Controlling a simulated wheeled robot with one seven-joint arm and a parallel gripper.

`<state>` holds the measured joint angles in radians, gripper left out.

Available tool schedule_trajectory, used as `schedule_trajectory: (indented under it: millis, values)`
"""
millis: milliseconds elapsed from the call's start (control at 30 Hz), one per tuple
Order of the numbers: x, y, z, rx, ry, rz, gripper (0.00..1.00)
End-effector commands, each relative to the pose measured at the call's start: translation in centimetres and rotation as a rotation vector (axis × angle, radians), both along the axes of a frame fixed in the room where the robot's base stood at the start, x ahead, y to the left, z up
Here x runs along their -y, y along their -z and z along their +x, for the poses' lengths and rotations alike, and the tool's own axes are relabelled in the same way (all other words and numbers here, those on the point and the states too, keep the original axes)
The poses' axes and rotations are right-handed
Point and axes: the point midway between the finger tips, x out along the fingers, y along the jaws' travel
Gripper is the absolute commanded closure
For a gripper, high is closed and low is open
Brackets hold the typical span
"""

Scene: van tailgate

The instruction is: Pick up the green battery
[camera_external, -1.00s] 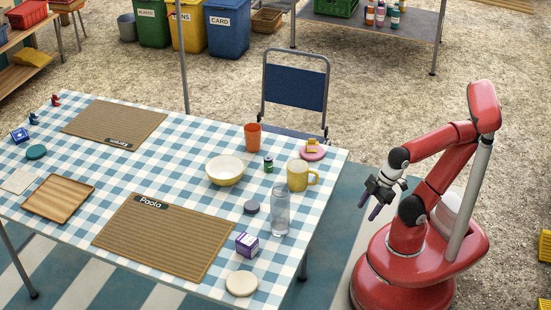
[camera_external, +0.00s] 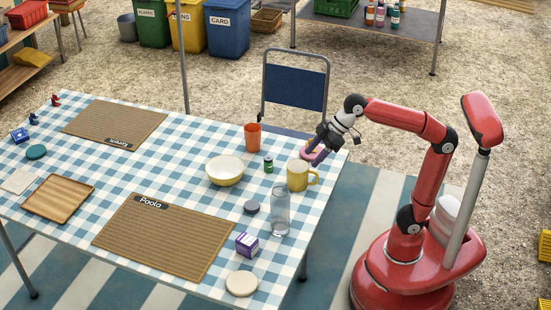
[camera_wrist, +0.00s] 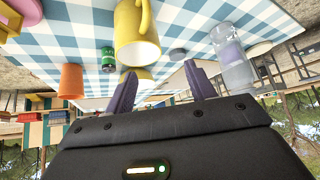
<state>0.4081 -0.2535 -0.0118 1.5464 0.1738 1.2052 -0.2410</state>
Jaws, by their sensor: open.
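The green battery (camera_external: 268,165) stands upright on the checked tablecloth, between the white-and-yellow bowl and the yellow mug. In the wrist view the battery (camera_wrist: 107,60) shows small, left of the yellow mug, with a dark band and green body. My gripper (camera_external: 310,152) is open and empty, over the table's right far corner, above the pink plate and to the right of the battery. In the wrist view its two purple fingers (camera_wrist: 160,85) stand apart with nothing between them. The gripper partly hides the pink plate.
The yellow mug (camera_external: 298,175) stands close right of the battery, the bowl (camera_external: 225,170) left, the orange cup (camera_external: 253,137) behind. A clear bottle (camera_external: 280,212) and a grey disc (camera_external: 251,207) stand nearer the front. A blue chair (camera_external: 295,88) is behind the table.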

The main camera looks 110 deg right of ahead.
Motion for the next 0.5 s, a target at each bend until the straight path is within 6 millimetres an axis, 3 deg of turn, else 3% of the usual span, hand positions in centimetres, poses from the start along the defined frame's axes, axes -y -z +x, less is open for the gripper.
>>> schedule_trajectory:
  millis: [33,100,300,433,500]
  values:
    - [2.3,0.7,1.2,0.014,0.030,-0.003,0.45]
    - [5.0,0.9,2.4,0.037,0.057,-0.011,0.45]
    - [11.4,1.5,4.5,0.086,0.118,-0.037,0.45]
    - [15.0,1.9,5.2,0.112,0.153,-0.054,0.45]
    - [14.3,2.8,5.1,0.110,0.145,-0.051,0.45]
